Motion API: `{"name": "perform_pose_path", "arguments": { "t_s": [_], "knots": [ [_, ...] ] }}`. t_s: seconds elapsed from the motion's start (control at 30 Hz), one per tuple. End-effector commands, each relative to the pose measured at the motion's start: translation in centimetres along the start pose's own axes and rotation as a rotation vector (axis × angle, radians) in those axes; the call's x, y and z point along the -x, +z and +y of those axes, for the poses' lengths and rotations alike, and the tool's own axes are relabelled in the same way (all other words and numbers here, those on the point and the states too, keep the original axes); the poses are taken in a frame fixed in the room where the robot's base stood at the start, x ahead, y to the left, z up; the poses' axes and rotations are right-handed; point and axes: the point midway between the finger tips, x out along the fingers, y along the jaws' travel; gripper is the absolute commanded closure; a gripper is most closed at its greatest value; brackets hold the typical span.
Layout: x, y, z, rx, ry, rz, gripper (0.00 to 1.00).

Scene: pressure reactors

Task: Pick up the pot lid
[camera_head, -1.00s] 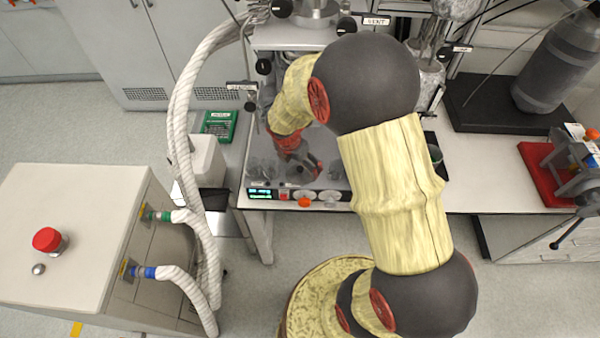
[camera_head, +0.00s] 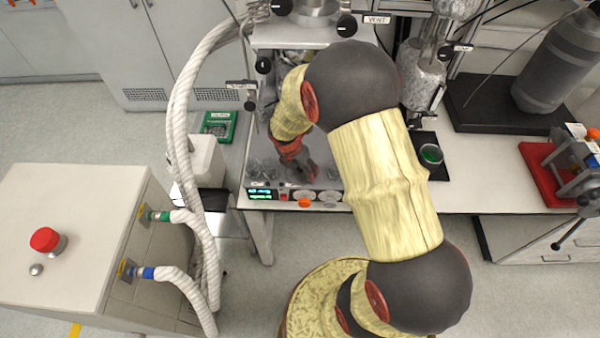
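My gripper (camera_head: 302,169) is dark grey below a red wrist. It points down over the metal deck of the bench unit, behind the front panel (camera_head: 265,193). It is small and partly in shadow, so I cannot tell if its fingers are open or hold anything. I cannot make out a pot lid for certain. My arm covers much of the unit's middle and right side.
The white bench (camera_head: 485,180) continues right, with a black tray holding a green-topped vessel (camera_head: 431,155), a red tray (camera_head: 548,172) and a grey cylinder (camera_head: 560,65). White hoses (camera_head: 183,130) run left to a cabinet with a red button (camera_head: 45,239). A green device (camera_head: 219,125) lies left of the unit.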

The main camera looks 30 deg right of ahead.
Motion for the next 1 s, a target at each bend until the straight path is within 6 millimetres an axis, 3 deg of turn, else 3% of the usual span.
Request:
{"name": "perform_pose_path", "arguments": {
  "t_s": [0.73, 1.0],
  "knots": [
    [-0.17, -0.15, -0.06, 0.001, -0.001, 0.002, 0.74],
    [-0.28, -0.26, -0.08, 0.001, -0.001, 0.003, 0.77]
  ]
}}
